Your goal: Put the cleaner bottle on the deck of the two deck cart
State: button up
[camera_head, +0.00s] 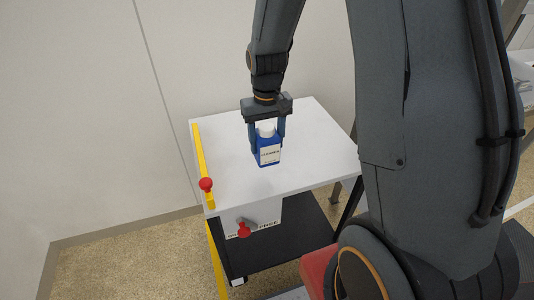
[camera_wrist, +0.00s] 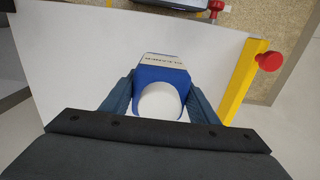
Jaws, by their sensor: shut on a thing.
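The cleaner bottle (camera_head: 268,153) is blue with a white cap and a white label. It is upright over the white top deck (camera_head: 315,160) of the two deck cart, near the middle of that deck. My gripper (camera_head: 267,138) comes down from above and is shut on the bottle, one finger on each side. In the wrist view the bottle (camera_wrist: 162,80) sits between both fingers, its white cap facing the camera. I cannot tell whether its base touches the deck. Part of the bottle's sides is hidden by the fingers.
A yellow bar (camera_head: 203,165) with a red knob (camera_head: 206,184) runs along the deck's left edge. Another red knob (camera_head: 243,230) is at the front. The dark lower deck (camera_head: 280,245) lies below. A wall (camera_head: 90,110) stands behind. The deck around the bottle is clear.

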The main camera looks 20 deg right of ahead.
aim_at(267, 127)
jog(key=shift+f+p, duration=0.5)
jog(key=shift+f, duration=2.05)
jog(key=shift+f, duration=0.1)
jog(key=o, duration=1.4)
notch_tip(267, 127, up, 11)
jog(key=b, duration=0.2)
jog(key=shift+b, duration=0.3)
jog(key=shift+r, duration=0.4)
jog(key=shift+s+r, duration=0.15)
jog(key=shift+s, duration=0.1)
jog(key=s+f+t, duration=0.1)
jog(key=s, duration=1.2)
jog(key=shift+a+f, duration=0.15)
jog(key=shift+a, duration=0.05)
